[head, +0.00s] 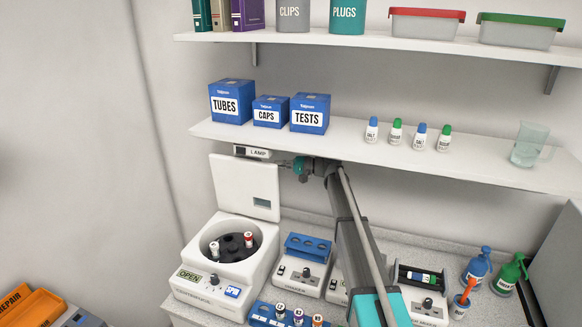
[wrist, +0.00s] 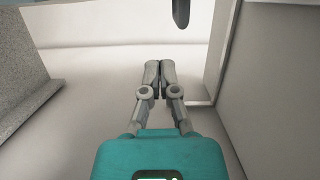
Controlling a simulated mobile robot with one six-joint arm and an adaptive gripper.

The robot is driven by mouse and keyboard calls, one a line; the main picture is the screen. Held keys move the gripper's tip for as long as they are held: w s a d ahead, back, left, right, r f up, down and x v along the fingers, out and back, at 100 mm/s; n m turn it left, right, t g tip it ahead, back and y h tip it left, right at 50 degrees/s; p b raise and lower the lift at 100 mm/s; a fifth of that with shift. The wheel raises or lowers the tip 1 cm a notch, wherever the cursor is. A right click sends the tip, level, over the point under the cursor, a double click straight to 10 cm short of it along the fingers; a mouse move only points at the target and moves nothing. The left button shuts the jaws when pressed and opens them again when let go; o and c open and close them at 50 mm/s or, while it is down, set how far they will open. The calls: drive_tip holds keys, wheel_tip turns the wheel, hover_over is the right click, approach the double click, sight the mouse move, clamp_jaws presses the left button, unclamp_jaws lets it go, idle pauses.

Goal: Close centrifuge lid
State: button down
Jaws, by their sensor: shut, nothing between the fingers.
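The white centrifuge (head: 222,281) stands on the counter at the left in the head view, its display reading OPEN. Its lid (head: 243,184) stands upright at the back, and tubes with red and white caps sit in the dark rotor (head: 233,246). My gripper (head: 283,163) is beside the lid's upper right edge, just under the lower shelf. Its fingertips are small there, and I cannot tell whether they touch the lid or are behind it. In the wrist view the two grey fingers (wrist: 160,68) are together with nothing between them. A pale panel fills the right side there.
The lower shelf (head: 400,160) with blue boxes, small bottles and a beaker is close above my gripper; a LAMP-labelled unit (head: 252,152) is under it. A blue-topped shaker (head: 303,265) stands right of the centrifuge. A tube rack (head: 285,317) stands in front.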

sight(259, 170)
drive_tip(key=shift+s+a+f, duration=0.1)
drive_tip(key=shift+s+a, duration=0.4)
drive_tip(key=shift+a, duration=0.7)
drive_tip(key=shift+s+a+r, duration=0.1)
drive_tip(key=shift+s+a, duration=0.45)
drive_tip(key=shift+a, duration=0.65)
drive_tip(key=shift+s+a+f, duration=0.1)
drive_tip(key=shift+s+a, duration=0.4)
drive_tip(key=shift+a, duration=0.7)
